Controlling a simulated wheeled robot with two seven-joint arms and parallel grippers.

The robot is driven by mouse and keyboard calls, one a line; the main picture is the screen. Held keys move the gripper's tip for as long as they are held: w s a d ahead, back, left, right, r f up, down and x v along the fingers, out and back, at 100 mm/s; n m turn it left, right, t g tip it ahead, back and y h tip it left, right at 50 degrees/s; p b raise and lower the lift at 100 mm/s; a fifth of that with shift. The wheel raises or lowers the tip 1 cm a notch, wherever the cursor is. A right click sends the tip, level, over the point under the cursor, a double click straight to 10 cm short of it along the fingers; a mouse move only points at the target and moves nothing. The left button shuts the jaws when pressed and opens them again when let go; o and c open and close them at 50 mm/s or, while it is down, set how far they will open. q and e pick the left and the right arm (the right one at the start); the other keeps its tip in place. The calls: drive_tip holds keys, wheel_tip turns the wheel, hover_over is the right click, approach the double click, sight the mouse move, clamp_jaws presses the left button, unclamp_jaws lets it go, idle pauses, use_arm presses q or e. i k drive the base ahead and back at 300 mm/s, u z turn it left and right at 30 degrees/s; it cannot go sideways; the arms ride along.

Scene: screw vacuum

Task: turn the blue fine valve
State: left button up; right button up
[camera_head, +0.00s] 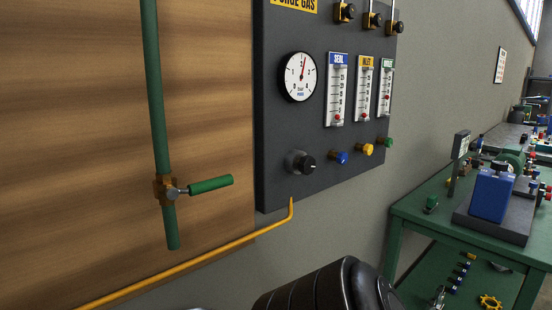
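The blue fine valve (338,157) is a small blue knob low on the dark grey purge gas panel (285,130). It sits under the flowmeter labelled SEAL (337,90). A yellow knob (366,149) and a green knob (386,142) are in the same row to its right. A larger black knob (305,163) is to its left. Nothing touches the blue knob. A black rounded part at the bottom centre seems to be a link of my arm. It is below the panel and apart from the knob. Neither gripper's fingers can be seen.
A green pipe (157,100) with a green-handled valve (210,185) runs down the wooden board at left. A yellow pipe (190,263) runs below the panel. A green workbench (405,213) with a blue device (492,195) stands at right. Space in front of the panel looks clear.

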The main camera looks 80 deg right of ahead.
sight(342, 158)
drive_tip(key=k, duration=0.85)
drive_tip(key=z, duration=0.75)
